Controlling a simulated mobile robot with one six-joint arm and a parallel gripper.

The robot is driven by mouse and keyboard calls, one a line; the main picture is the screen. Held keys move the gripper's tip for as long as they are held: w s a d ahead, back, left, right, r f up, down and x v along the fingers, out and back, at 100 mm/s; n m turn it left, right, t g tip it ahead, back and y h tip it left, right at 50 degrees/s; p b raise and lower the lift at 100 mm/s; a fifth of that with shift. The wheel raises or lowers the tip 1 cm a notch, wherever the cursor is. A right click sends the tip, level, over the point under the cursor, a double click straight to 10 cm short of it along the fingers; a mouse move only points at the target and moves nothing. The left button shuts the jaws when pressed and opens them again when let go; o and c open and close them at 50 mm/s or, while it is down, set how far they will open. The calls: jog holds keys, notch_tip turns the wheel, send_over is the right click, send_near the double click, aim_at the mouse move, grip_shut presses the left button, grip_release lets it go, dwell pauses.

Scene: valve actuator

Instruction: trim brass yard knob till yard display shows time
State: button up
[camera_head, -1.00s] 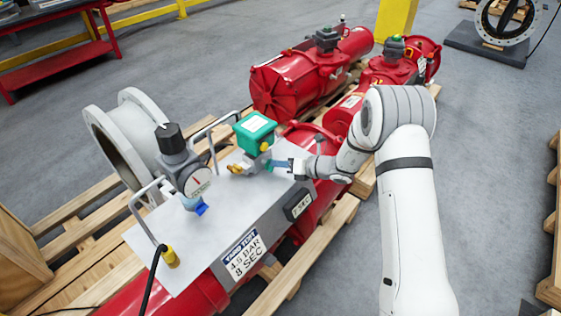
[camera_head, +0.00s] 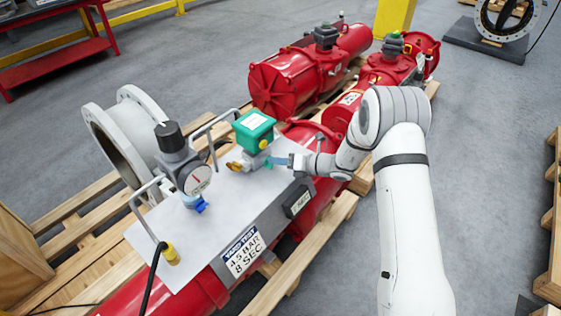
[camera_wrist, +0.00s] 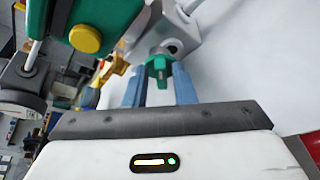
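The brass knob (camera_head: 235,166) sticks out at the left of the green-topped valve unit (camera_head: 255,128). It also shows in the wrist view (camera_wrist: 114,72), left of my fingers. My gripper (camera_head: 278,163) is at the unit's right side. In the wrist view my blue fingers (camera_wrist: 159,88) stand on both sides of a small green knob (camera_wrist: 158,68) and appear to touch it. The yard display (camera_head: 298,202) is a dark box on the panel's sloped front; its text is too blurred to read surely. A sign (camera_head: 244,251) beside it reads "YARD TEST 4.5 BAR 8 SEC".
A gauge regulator (camera_head: 185,165) with a black knob and silver hoop handles (camera_head: 150,205) stand on the panel plate (camera_head: 165,235). A black cable (camera_head: 150,280) runs from a yellow plug.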

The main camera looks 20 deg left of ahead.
jog(key=shift+o, duration=0.8)
jog(key=v, duration=0.7)
jog(key=shift+d+r, duration=0.15)
jog(key=shift+d, duration=0.25)
jog(key=shift+o, duration=0.4)
